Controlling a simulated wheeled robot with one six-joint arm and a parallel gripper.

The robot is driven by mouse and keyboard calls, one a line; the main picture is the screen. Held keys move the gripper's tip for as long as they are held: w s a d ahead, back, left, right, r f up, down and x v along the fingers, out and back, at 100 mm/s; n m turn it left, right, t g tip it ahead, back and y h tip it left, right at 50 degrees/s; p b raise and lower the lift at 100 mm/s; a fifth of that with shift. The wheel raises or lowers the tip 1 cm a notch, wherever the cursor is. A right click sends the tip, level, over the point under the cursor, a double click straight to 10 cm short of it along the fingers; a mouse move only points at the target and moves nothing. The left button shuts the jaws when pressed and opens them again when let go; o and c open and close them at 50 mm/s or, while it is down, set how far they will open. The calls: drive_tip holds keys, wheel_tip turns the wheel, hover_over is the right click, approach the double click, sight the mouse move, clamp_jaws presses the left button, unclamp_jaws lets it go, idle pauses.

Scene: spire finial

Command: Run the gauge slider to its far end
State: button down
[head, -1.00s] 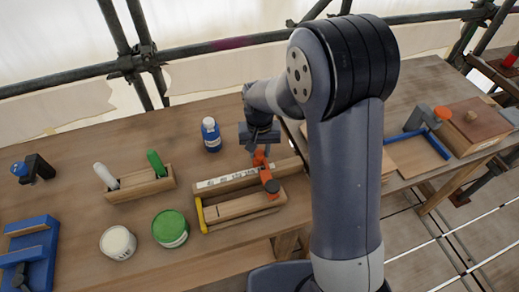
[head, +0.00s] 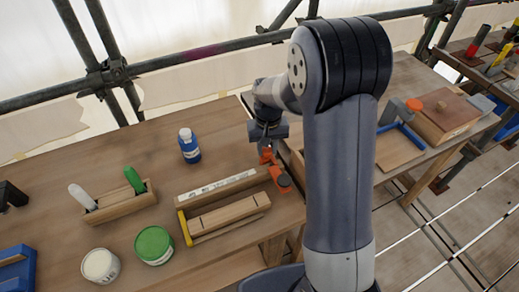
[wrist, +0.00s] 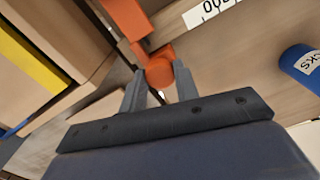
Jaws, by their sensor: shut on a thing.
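The gauge is a wooden frame with a pale printed scale rail (head: 217,186), a wooden block (head: 230,213) in front and a yellow stop (head: 184,228) at its left end. The orange slider (head: 281,180) is at the right end of the rail, past the block's right end. My gripper (head: 266,154) is above the slider. In the wrist view, my gripper (wrist: 159,77) is shut on the slider's round orange knob (wrist: 160,70). The slider's orange body (wrist: 124,20) runs up from it. My arm hides what lies right of the slider.
A blue bottle (head: 189,146) stands behind the gauge. A wooden holder (head: 120,205) with white and green handles, a green-lidded tin (head: 154,245) and a white tin (head: 100,266) are to the left. A wooden box (head: 446,118) is on the right.

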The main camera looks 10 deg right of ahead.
drive_tip(key=shift+w+d+r, duration=0.1)
drive_tip(key=shift+d, duration=0.05)
drive_tip(key=c, duration=1.1)
unclamp_jaws()
drive_tip(key=shift+d, duration=0.1)
drive_tip(key=shift+o, duration=0.2)
wheel_tip(320, 180, up, 11)
drive_tip(key=shift+b, duration=0.4)
drive_tip(key=shift+f, duration=0.2)
wheel_tip(320, 180, down, 11)
drive_tip(key=shift+r+p, duration=0.1)
drive_tip(key=shift+p, duration=0.35)
drive_tip(key=shift+a, duration=0.5)
